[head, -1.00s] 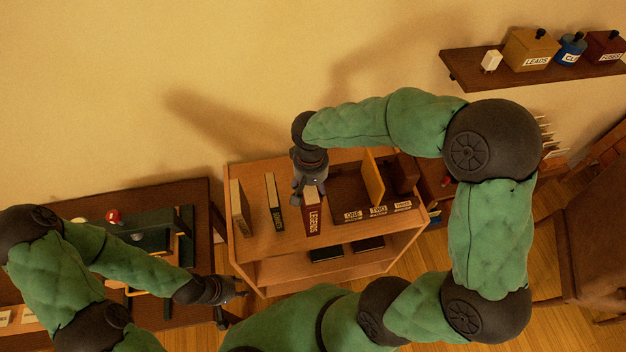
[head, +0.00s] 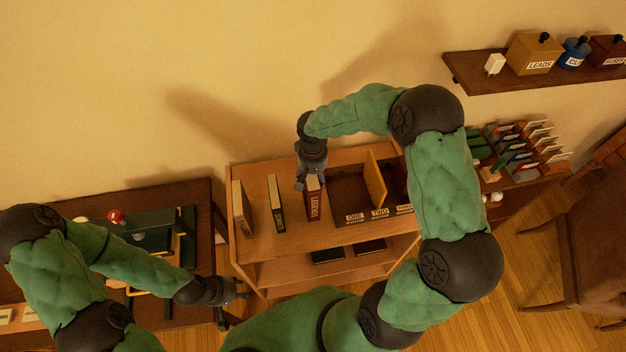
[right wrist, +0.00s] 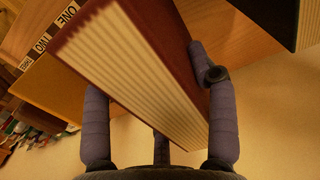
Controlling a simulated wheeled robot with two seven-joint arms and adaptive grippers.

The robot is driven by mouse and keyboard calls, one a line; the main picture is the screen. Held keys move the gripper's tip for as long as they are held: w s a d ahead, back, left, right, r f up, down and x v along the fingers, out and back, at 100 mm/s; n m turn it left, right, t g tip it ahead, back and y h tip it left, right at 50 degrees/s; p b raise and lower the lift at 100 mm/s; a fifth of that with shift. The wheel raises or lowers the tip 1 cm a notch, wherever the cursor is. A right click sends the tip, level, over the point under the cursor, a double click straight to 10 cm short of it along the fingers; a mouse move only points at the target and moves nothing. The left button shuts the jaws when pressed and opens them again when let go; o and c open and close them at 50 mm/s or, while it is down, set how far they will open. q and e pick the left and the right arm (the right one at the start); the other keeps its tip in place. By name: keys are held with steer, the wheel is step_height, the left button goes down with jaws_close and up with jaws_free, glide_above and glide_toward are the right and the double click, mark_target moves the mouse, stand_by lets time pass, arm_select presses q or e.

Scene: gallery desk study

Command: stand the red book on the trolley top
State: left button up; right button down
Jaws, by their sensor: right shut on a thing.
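The red book (head: 313,203), marked LEGENDS on its spine, is upright on the wooden trolley top (head: 260,232), between a dark green book and a divided tray. My right gripper (head: 308,181) is over its upper back part and shut on it. In the right wrist view the red book (right wrist: 140,70) shows its cream page edges between the fingers (right wrist: 160,115). Whether its base touches the trolley top is hard to tell. My left gripper (head: 243,288) is away at the lower left, near the dark desk; its fingers are too small to read.
A green book (head: 276,205) and a pale brown book (head: 242,208) stand to the left on the trolley. The divided tray (head: 350,210) with labels ONE, TWO is just right. A wall shelf (head: 480,76) holds labelled boxes. A chair (head: 585,230) stands far right.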

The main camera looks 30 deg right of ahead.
steer(key=shift+f, duration=1.2)
steer(key=shift+c, duration=1.8)
jaws_free()
steer(key=shift+s, duration=0.1)
steer(key=shift+r, duration=0.1)
step_height(320, 180, up, 12)
steer(key=shift+r, duration=0.1)
